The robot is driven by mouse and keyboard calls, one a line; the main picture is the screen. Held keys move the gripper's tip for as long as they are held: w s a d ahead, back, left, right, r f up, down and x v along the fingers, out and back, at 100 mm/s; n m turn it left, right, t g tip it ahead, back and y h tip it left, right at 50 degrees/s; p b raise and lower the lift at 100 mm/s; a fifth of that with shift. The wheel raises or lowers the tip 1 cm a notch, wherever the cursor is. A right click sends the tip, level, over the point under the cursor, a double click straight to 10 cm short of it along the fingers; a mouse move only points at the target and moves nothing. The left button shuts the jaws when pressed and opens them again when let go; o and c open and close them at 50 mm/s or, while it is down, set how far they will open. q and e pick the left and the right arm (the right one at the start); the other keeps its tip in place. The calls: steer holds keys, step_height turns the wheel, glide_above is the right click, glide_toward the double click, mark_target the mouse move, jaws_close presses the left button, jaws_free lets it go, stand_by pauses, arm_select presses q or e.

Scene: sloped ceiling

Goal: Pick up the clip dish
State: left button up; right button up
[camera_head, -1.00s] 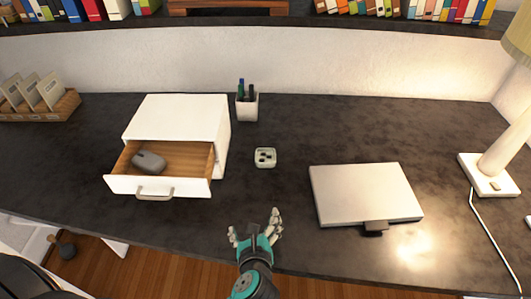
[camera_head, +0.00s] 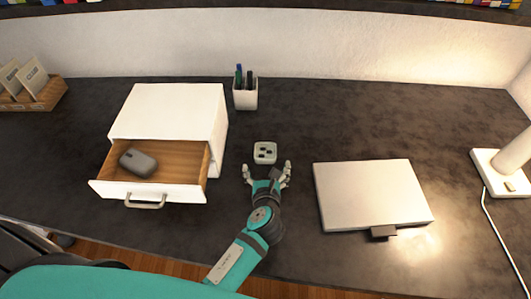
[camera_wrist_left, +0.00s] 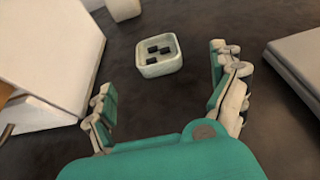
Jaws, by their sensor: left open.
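The clip dish (camera_head: 265,153) is a small, pale, square dish with several black clips in it. It stands on the dark desk between the drawer unit and the laptop. My left gripper (camera_head: 267,171) is open and empty, just on the near side of the dish, its fingers spread apart. In the left wrist view the dish (camera_wrist_left: 158,67) lies ahead of the open left gripper (camera_wrist_left: 170,85), beyond the fingertips and apart from them. My right gripper is not in view.
A white drawer unit (camera_head: 170,112) with its drawer open, a grey mouse (camera_head: 138,162) inside, stands to the left. A closed silver laptop (camera_head: 370,193) lies to the right. A white pen cup (camera_head: 245,97) stands behind the dish. A lamp (camera_head: 503,172) stands far right.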

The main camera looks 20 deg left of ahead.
mark_target(266, 148)
arm_select(q)
steer(key=x, duration=0.2)
steer(key=shift+w+a+f, duration=0.1)
steer(key=shift+w, duration=0.1)
steer(key=shift+w+a, duration=0.1)
steer(key=shift+w, duration=0.2)
steer(key=x, duration=0.3)
steer(key=shift+w+a, duration=0.25)
steer(key=shift+w, duration=0.1)
steer(key=shift+w+a+f, duration=0.1)
steer(key=shift+w+f, duration=0.15)
steer(key=shift+w, duration=0.15)
steer(key=shift+s, duration=0.1)
steer(key=shift+c, duration=1.1)
steer(key=c, duration=1.1)
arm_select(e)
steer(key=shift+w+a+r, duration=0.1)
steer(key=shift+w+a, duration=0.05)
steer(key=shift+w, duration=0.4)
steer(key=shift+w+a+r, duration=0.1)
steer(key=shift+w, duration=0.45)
